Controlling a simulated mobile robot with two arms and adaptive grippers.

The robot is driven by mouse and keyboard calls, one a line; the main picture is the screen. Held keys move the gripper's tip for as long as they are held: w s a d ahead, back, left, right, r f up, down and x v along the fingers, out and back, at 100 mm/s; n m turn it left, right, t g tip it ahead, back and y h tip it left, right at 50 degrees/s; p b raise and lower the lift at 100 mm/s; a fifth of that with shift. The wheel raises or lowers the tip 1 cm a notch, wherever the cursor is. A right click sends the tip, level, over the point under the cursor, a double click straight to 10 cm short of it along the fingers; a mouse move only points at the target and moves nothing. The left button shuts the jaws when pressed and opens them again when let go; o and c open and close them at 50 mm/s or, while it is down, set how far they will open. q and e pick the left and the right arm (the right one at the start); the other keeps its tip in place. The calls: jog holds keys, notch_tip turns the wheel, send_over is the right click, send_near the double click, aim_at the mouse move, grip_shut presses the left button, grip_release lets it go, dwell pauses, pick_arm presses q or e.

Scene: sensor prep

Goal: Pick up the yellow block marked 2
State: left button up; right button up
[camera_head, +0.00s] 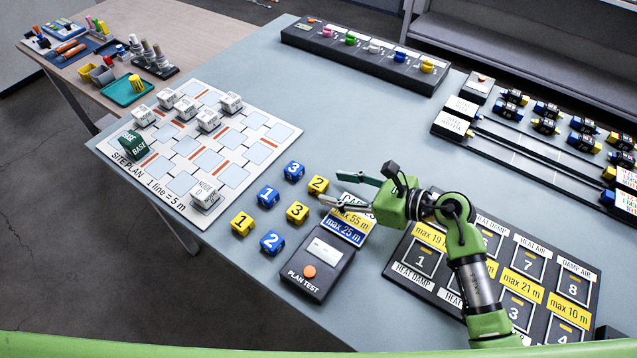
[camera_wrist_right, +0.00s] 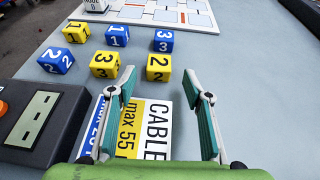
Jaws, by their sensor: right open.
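The yellow block marked 2 (camera_head: 318,184) stands on the grey-blue table, at the right end of a cluster of yellow and blue number blocks. In the right wrist view the yellow block marked 2 (camera_wrist_right: 159,68) lies straight ahead, just beyond the gap between the fingertips. My right gripper (camera_head: 331,188) is open and empty, its fingers pointing left at this block. In the wrist view my right gripper (camera_wrist_right: 159,76) shows its two fingers spread wider than the block. My left gripper is not in view.
A blue 3 block (camera_wrist_right: 164,40) stands close behind the yellow 2, and a yellow 3 block (camera_wrist_right: 104,65) is to its left. The PLAN TEST box (camera_head: 318,268) and cable card (camera_wrist_right: 152,120) lie near the gripper. The site plan board (camera_head: 232,176) is beyond the blocks.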

aim_at(323, 185)
jog(key=x, duration=0.3)
jog(key=p+x, duration=0.1)
jog(key=shift+w+a+r, duration=0.15)
jog(key=shift+a, duration=0.35)
jog(key=shift+w+a, duration=0.15)
jog(key=shift+a, duration=0.05)
jog(key=c, duration=1.1)
